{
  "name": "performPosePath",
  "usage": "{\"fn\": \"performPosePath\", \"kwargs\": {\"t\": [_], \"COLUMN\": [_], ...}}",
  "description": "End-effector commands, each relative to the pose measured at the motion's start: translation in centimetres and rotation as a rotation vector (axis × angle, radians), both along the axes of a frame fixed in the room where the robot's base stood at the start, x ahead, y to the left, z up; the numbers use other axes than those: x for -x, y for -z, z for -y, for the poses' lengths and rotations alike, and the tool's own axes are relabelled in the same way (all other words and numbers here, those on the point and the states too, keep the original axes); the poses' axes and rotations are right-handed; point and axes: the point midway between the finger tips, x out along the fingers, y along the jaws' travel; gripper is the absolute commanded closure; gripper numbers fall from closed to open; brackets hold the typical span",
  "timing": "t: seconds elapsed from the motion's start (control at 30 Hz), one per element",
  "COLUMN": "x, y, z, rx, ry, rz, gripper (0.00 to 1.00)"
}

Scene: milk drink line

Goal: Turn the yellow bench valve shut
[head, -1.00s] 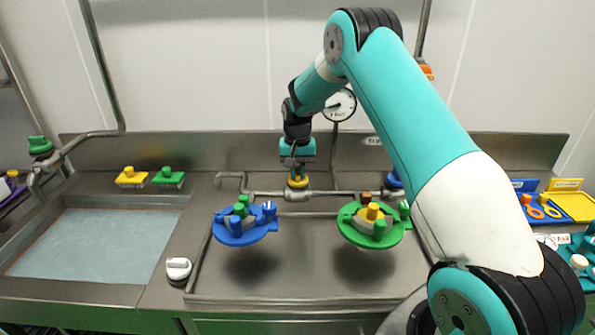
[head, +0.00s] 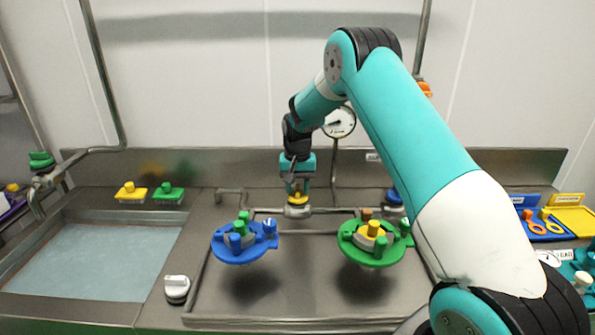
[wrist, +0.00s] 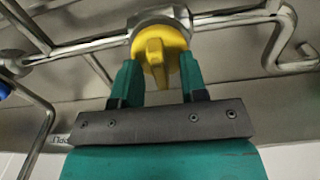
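The yellow bench valve (head: 297,198) sits on the metal pipe at the back of the bench, below my gripper (head: 298,186). In the wrist view the yellow valve (wrist: 156,54) is a round knob with a raised bar, on a grey body. The bar lies roughly crosswise to the pipe. My gripper (wrist: 160,72) is open, with its two teal fingers on either side of the bar. Gaps show between the bar and both fingers. Whether a fingertip touches the knob's rim cannot be told.
A blue round fixture (head: 238,256) and a green round fixture (head: 372,255) stand in front of the pipe. A pressure gauge (head: 340,122) rises behind my arm. A white knob (head: 177,288) is at the front left. A sink basin (head: 85,262) lies at the left.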

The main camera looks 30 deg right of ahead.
Motion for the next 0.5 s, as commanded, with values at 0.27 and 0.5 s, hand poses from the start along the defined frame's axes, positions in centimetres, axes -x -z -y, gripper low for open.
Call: {"fn": "performPosePath", "kwargs": {"t": [0.27,0.5], "x": [-0.1,-0.1], "y": [-5.2,-11.4], "z": [0.0,0.0], "rx": [0.002,0.002], "ry": [0.000,0.000], "rz": [0.008,0.008], "gripper": [0.61,0.61]}}
